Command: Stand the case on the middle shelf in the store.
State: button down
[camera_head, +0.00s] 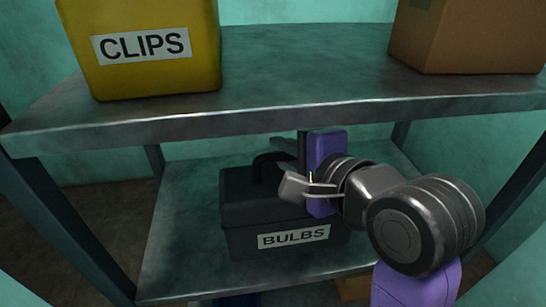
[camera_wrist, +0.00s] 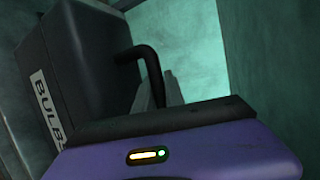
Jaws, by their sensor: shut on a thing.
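The case (camera_head: 245,215) is a black box with a white BULBS label and a black handle on top. It is upright over the middle shelf (camera_head: 185,240), below the upper board. Whether its base touches the shelf I cannot tell. My gripper (camera_head: 289,172) reaches in from the right and is shut on the case's handle. The handle's far part shows behind the fingers. In the wrist view the case (camera_wrist: 85,60) fills the left side, with the handle running to my gripper (camera_wrist: 160,92). My gripper and wrist hide the case's upper right part.
The upper shelf (camera_head: 290,95) passes close above my gripper. It carries a yellow CLIPS bin (camera_head: 150,70) and a cardboard box (camera_head: 470,40). Dark posts stand at both sides. The middle shelf is bare left of the case. Partly hidden things lie below it.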

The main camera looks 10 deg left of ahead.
jog(key=shift+w+a+f, duration=0.5)
jog(key=shift+w+f, duration=0.15)
jog(key=shift+f, duration=0.15)
jog(key=shift+w+a+f, duration=0.45)
jog(key=shift+w+f, duration=0.15)
jog(key=shift+f, duration=0.2)
jog(key=c, duration=1.4)
grip_release()
jog(key=shift+f, duration=0.3)
jog(key=v, duration=1.2)
